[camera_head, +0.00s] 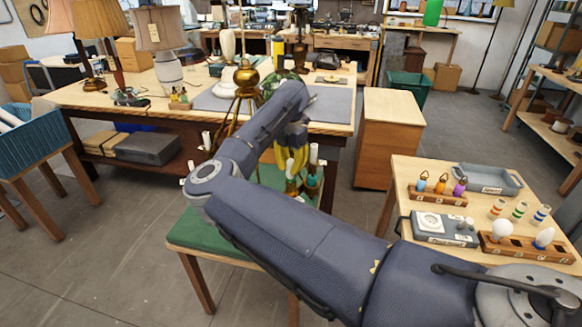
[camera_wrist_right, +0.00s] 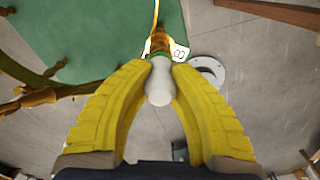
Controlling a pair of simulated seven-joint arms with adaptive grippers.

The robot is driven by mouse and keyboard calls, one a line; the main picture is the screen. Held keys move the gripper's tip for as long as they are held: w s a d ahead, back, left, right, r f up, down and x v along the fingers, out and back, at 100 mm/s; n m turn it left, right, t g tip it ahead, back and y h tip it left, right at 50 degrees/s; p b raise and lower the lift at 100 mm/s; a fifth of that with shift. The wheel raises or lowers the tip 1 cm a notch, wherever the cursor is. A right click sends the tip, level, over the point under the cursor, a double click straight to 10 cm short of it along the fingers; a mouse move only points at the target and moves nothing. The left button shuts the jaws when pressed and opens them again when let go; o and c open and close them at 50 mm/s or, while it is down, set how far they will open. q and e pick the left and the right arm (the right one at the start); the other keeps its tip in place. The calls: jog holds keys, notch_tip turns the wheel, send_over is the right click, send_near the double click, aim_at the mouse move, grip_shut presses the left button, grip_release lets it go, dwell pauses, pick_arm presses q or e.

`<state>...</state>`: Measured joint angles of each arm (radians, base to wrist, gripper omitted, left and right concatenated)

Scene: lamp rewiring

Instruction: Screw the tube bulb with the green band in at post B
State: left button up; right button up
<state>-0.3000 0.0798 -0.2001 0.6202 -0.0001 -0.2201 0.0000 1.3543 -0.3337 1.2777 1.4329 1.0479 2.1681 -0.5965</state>
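In the right wrist view a white bulb (camera_wrist_right: 159,86) sits between the yellow fingertips of my right gripper (camera_wrist_right: 163,72), which are shut against its sides. A green band (camera_wrist_right: 157,56) shows at its far end, in line with a brass post beside a white tag marked B (camera_wrist_right: 180,52). The bulb's end meets the post there; how deep it is seated cannot be told. In the head view the right gripper (camera_head: 291,158) points down among the brass lamp's arms over the green-topped stand (camera_head: 205,232). My arm hides much of the lamp. My left gripper is not in view.
Other lamp arms (camera_wrist_right: 40,97) curve close on the left in the wrist view. In the head view the right-hand table holds a bulb rack (camera_head: 520,248), a grey tray (camera_head: 487,180), a socket box (camera_head: 443,228) and small banded pieces (camera_head: 520,211). A wooden cabinet (camera_head: 388,140) stands behind.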

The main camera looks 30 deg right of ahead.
grip_shut()
jog(key=m, duration=0.6)
jog(key=shift+m, duration=1.1)
jog(key=m, duration=0.5)
jog(key=shift+m, duration=1.5)
jog(key=shift+m, duration=0.8)
jog(key=m, duration=0.4)
jog(key=shift+m, duration=0.4)
